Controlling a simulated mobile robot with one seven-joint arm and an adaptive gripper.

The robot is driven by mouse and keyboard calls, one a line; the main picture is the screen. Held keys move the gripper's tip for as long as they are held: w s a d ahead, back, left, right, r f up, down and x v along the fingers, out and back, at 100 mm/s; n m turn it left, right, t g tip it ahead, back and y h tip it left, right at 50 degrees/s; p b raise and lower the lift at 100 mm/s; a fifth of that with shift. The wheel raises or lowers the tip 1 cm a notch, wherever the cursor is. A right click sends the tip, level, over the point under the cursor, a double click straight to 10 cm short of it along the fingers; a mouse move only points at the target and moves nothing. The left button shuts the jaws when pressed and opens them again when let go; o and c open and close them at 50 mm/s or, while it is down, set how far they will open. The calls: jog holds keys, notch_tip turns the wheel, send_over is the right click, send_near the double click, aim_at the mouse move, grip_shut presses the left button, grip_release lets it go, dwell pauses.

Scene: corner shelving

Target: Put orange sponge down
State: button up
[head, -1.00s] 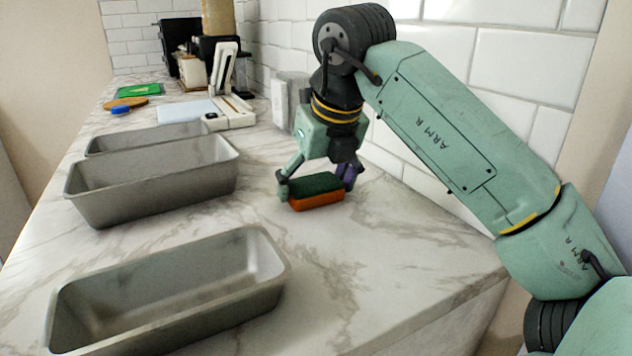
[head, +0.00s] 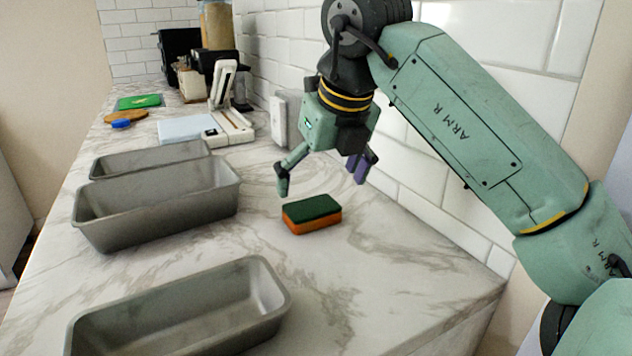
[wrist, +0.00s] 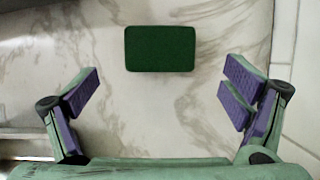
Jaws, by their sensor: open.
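The orange sponge (head: 312,214) has a dark green top and lies flat on the marble countertop, green side up. In the wrist view its green top (wrist: 160,48) shows ahead of and between the fingers, touching neither. My gripper (head: 323,178) is open and empty, raised above and a little behind the sponge. In the wrist view the purple pads of my gripper (wrist: 160,98) are spread wide apart.
Several grey metal loaf pans stand along the left, the nearest pan (head: 180,310) at the front. A white slicer (head: 228,115), a green board (head: 138,102) and a blue-handled brush (head: 122,122) lie farther back. A tiled wall (head: 440,200) is close on the right. The counter (head: 350,275) around the sponge is clear.

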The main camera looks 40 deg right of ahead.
jog(key=p+v, duration=0.2)
jog(key=v, duration=0.3)
jog(key=shift+r, duration=0.2)
